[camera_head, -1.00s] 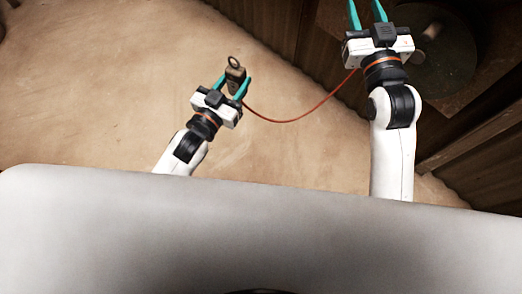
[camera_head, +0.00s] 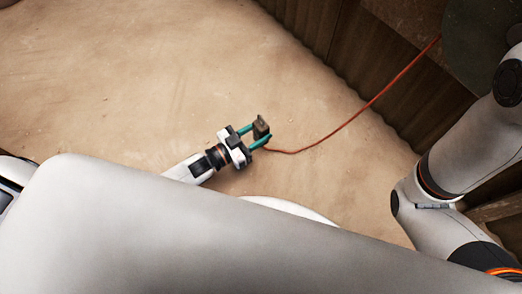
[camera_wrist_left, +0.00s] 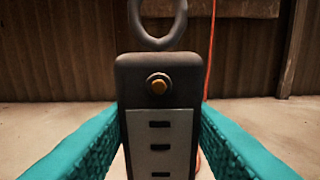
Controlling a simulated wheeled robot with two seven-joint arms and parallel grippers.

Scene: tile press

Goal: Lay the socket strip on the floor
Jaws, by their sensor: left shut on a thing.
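The socket strip (camera_head: 261,127) is a small dark block held in my left gripper (camera_head: 261,136), low in the middle of the head view. In the left wrist view the socket strip (camera_wrist_left: 160,95) shows a dark upright body, a ring on top, an orange button and a pale panel with dark slots. The teal fingers of my left gripper (camera_wrist_left: 160,130) press on both its sides. Its lower end is cut off there, and I cannot tell whether it touches the floor (camera_head: 130,80). My right arm is at the right edge; its gripper is out of view.
A red cord (camera_head: 345,122) runs from the socket strip up to the right, past a dark corrugated wall (camera_head: 350,50). A dark round surface (camera_head: 480,40) is at the top right. The sandy floor to the left is clear.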

